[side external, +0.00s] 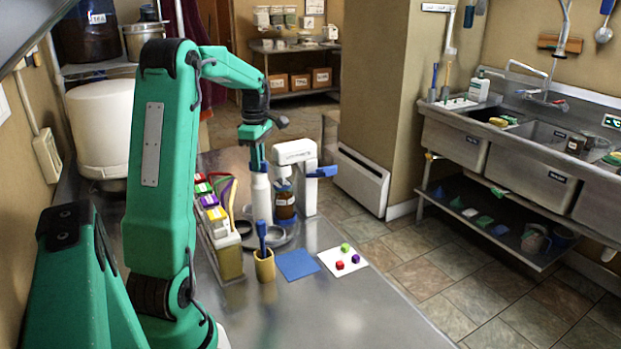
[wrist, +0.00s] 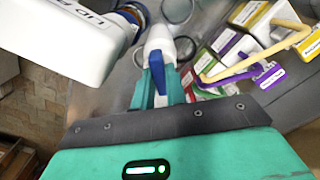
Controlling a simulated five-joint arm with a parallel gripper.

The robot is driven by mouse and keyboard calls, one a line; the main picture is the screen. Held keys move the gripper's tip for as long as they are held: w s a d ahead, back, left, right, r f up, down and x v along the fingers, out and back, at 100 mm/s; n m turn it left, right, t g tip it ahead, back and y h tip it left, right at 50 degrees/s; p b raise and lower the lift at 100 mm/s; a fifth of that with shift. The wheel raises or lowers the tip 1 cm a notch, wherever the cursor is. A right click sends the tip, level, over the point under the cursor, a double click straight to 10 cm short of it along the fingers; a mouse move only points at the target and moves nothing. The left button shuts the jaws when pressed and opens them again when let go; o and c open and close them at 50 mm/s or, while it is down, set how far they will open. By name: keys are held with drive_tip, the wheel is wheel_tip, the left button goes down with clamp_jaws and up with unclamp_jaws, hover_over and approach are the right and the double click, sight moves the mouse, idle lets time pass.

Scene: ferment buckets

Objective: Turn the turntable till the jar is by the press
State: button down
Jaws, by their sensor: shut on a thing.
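The grey round turntable (side external: 282,239) sits on the steel table, partly hidden. A white bottle-shaped piece (side external: 262,199) stands upright at the near side of the turntable and also shows in the wrist view (wrist: 158,38). My gripper (side external: 258,168) is above it, with its fingers shut around its narrow top. In the wrist view a blue part shows between my fingers (wrist: 160,80). The press, with its lettering, fills the upper left there.
A box of coloured packets (side external: 222,232) stands close left of the turntable. A yellow cup (side external: 264,266) with a blue-handled tool stands in front. A blue mat (side external: 297,264) and a white card (side external: 343,261) with small coloured pieces lie right. The table's front right is clear.

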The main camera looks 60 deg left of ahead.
drive_tip(key=shift+r, duration=0.1)
drive_tip(key=c, duration=1.4)
unclamp_jaws()
drive_tip(key=shift+c, duration=0.2)
drive_tip(key=shift+r, duration=0.1)
drive_tip(key=shift+r, duration=3.8)
drive_tip(key=shift+d, duration=0.1)
